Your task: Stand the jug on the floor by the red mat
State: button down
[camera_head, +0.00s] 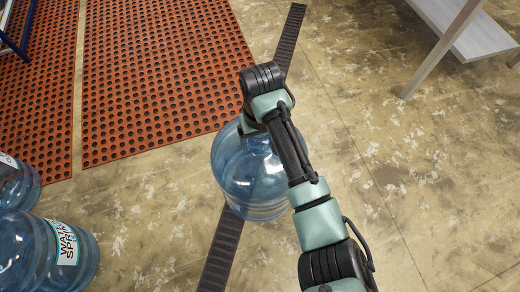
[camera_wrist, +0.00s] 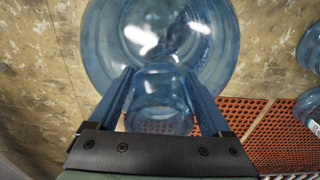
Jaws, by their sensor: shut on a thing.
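A clear blue water jug (camera_head: 243,182) is below my arm, just off the lower right corner of the red perforated mat (camera_head: 150,70). In the wrist view the jug's round body (camera_wrist: 105,45) fills the upper middle, with its neck toward me. My gripper (camera_wrist: 158,75) has its two blue fingers on either side of the neck and is shut on it. In the head view my wrist hides the neck and fingers. The jug looks roughly upright; I cannot tell whether its base touches the floor. The red mat also shows in the wrist view (camera_wrist: 285,130).
Several other blue jugs (camera_head: 60,255) stand at the lower left. A dark strip (camera_head: 222,255) runs along the floor under the jug. A grey shelf or table (camera_head: 465,35) with legs is at the upper right, and a blue frame (camera_head: 15,45) at the upper left. The right floor is clear.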

jog(key=shift+f+b, duration=0.85)
jog(key=shift+f, duration=1.25)
grip_release()
notch_tip(320, 180, up, 12)
jog(key=p, duration=0.6)
jog(key=shift+s+p, duration=0.15)
jog(key=shift+p, duration=0.15)
